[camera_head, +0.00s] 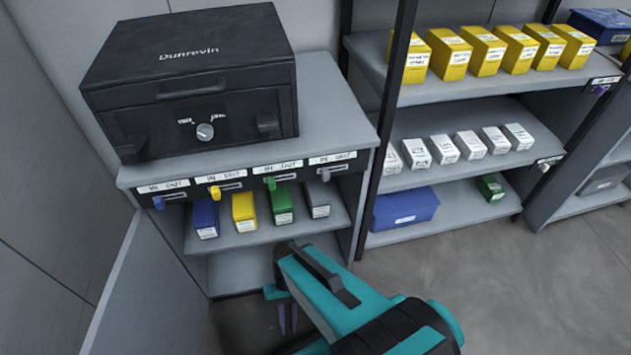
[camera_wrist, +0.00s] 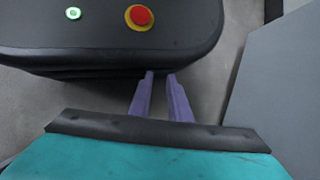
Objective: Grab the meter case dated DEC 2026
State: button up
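Small labelled cases stand in groups, and their print is too small to read, so I cannot tell which is dated DEC 2026. Under the black Dunrevin unit are a blue case (camera_head: 205,218), a yellow case (camera_head: 244,212), a green case (camera_head: 281,205) and a grey case (camera_head: 317,199). Several yellow cases (camera_head: 487,52) line the upper right shelf. Several white cases (camera_head: 443,149) line the shelf below. My gripper (camera_head: 287,318) has purple fingers and hangs low before the left bench, apart from all cases. The wrist view shows the fingers (camera_wrist: 161,74) apart and empty.
The black Dunrevin unit (camera_head: 195,80) sits on the grey bench. Levers marked IN and OUT (camera_head: 216,193) line its front edge. A blue bin (camera_head: 405,208) and a green box (camera_head: 491,188) are on the bottom right shelf. Floor (camera_head: 480,280) is clear at right.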

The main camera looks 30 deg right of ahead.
jog(key=s+d+r+h+p, duration=0.1)
jog(key=d+r+p, duration=0.2)
jog(key=r+p, duration=1)
jog(key=s+d+r+n+h+p, duration=0.1)
jog(key=d+r+p, duration=0.3)
jog(key=r+p, duration=0.9)
jog(key=shift+n+t+h+p, duration=0.3)
jog(key=shift+h+p, duration=0.3)
jog(key=shift+p, duration=1.1)
jog(key=o, duration=0.4)
jog(key=shift+c, duration=0.2)
jog(key=shift+a, duration=0.15)
